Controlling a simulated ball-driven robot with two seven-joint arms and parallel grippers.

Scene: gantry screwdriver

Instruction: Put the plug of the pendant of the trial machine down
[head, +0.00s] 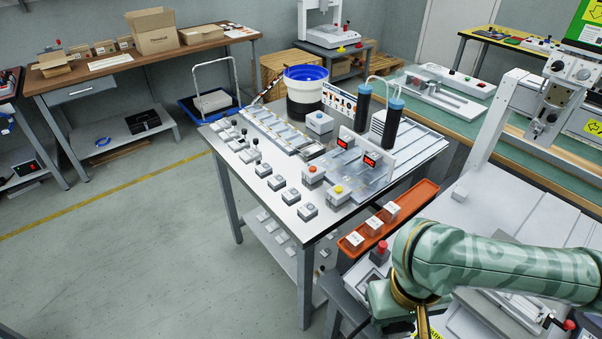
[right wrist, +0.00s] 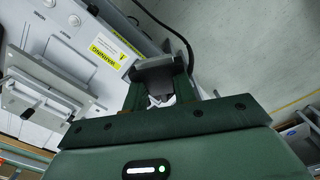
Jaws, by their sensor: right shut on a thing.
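My right gripper (right wrist: 160,88) is shut on a dark grey block-like piece (right wrist: 158,68), which appears to be the pendant's plug. A small pale part shows between the fingers below it. A black cable (right wrist: 180,38) curves down from the top of the right wrist view to beside the right finger; its join to the held piece is not clear. A light grey machine (right wrist: 62,32) with a yellow warning label is at the left of that view, near the gripper. In the head view my right arm covers the lower right, and its gripper is mostly cut off. My left gripper is not in view.
In the head view a white-topped table (head: 262,196) holds several small boxes. An orange tray (head: 425,192) with white blocks lies along its right edge. A red button (head: 382,247) stands close to my right arm. Open grey floor (head: 120,265) is at the left.

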